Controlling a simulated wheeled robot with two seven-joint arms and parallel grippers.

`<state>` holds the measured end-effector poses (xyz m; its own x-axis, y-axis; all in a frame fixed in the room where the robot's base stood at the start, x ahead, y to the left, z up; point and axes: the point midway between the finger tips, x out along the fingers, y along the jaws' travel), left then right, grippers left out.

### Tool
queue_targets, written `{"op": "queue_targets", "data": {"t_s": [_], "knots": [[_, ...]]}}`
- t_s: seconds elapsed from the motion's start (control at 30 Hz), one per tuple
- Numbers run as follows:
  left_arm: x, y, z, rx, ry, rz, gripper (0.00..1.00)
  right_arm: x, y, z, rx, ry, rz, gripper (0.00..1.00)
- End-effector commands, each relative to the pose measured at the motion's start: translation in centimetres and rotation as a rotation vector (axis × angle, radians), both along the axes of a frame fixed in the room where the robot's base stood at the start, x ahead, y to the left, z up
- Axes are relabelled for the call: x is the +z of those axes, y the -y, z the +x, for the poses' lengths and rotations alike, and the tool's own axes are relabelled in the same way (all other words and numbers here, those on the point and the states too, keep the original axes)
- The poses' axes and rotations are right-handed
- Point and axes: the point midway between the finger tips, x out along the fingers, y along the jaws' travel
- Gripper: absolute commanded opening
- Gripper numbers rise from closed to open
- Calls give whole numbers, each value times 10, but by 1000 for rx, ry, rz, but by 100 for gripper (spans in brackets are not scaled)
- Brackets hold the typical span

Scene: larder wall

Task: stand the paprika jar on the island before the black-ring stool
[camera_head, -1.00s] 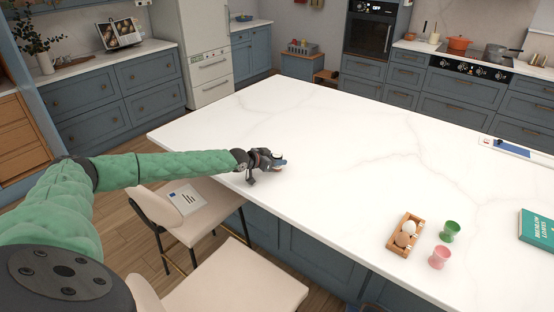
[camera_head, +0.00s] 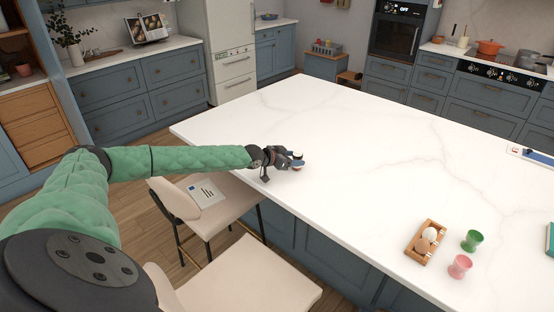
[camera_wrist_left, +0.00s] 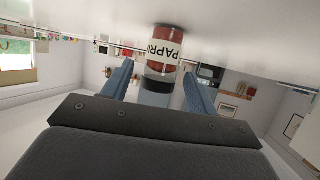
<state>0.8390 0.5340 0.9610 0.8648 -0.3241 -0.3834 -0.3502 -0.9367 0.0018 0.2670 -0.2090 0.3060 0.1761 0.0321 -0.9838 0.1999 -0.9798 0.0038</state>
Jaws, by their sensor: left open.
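The paprika jar (camera_wrist_left: 165,45), with red contents, a cream label and a dark lid, stands upright on the white island top (camera_head: 370,150); the left wrist view shows it upside down. In the head view the jar (camera_head: 298,157) is small and partly hidden by my left gripper (camera_head: 290,163). My left gripper (camera_wrist_left: 158,72) is open, with one blue finger on each side of the jar. A cream stool (camera_head: 208,192) with a printed card on its seat is at the island's edge near the gripper. A second cream stool (camera_head: 240,275) is nearer; its foot ring is hidden. My right gripper is out of view.
An egg tray (camera_head: 426,242), a green egg cup (camera_head: 473,240) and a pink egg cup (camera_head: 460,266) stand at the island's right front. A blue object (camera_head: 530,153) lies at the far right. The island's middle is clear.

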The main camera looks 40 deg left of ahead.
Motion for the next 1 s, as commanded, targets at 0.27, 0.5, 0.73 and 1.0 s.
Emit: {"op": "queue_targets", "data": {"t_s": [0.27, 0.5, 0.73, 1.0], "knots": [[12, -13, -34, 0, -2, 4, 59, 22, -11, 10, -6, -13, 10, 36], [25, -23, -60, -2, -1, 4, 59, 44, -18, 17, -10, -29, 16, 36], [33, -30, -77, 0, 1, 2, 59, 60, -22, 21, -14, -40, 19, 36], [38, -31, -83, 0, 0, 1, 59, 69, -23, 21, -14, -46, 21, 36]]}}
